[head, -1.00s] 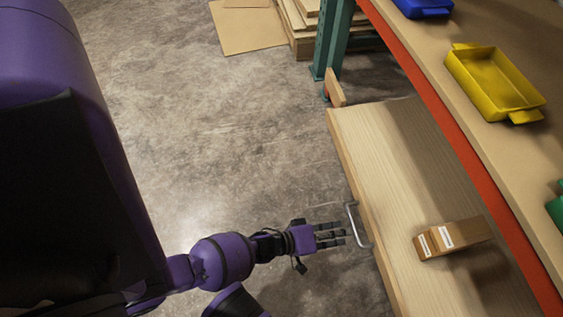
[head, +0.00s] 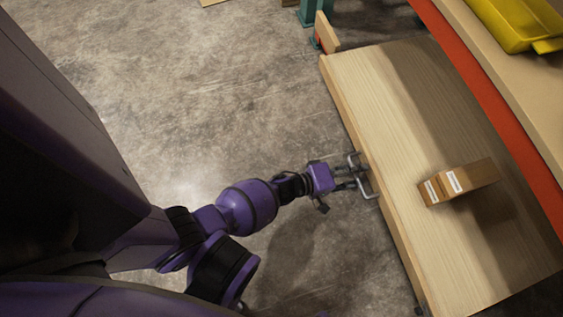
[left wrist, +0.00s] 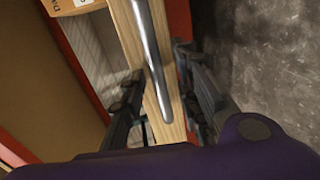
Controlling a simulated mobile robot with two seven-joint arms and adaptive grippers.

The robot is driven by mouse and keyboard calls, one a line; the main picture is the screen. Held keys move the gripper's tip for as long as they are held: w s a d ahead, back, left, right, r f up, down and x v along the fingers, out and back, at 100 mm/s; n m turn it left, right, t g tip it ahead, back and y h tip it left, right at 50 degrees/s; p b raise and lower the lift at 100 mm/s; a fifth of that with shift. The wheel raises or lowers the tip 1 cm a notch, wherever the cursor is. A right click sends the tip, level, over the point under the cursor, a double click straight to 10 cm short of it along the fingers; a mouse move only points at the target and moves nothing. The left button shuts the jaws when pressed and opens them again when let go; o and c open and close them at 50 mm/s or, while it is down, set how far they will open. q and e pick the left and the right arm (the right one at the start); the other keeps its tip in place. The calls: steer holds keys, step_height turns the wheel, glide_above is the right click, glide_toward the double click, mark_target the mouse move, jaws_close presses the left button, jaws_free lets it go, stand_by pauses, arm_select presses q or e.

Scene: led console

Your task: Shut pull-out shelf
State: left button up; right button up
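The pull-out shelf (head: 385,130) is a pale wooden board, sticking out from under the orange-edged bench. Its metal bar handle (head: 368,192) is on the front edge facing me. My left gripper (head: 356,173) is at this handle, with its fingers overlapping it in the head view. In the left wrist view the handle (left wrist: 149,50) runs between the two spread fingers of the left gripper (left wrist: 160,75), which look open around it. I cannot tell whether a finger touches the bar. My right gripper is not in view.
A yellow bin (head: 515,22) sits on the bench top (head: 510,75) above. A green post (head: 312,12) stands at the shelf's far end. The concrete floor (head: 220,90) before the shelf is clear.

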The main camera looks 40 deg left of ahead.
arm_select(q)
steer(key=shift+c, duration=0.2)
jaws_close()
stand_by(0.3)
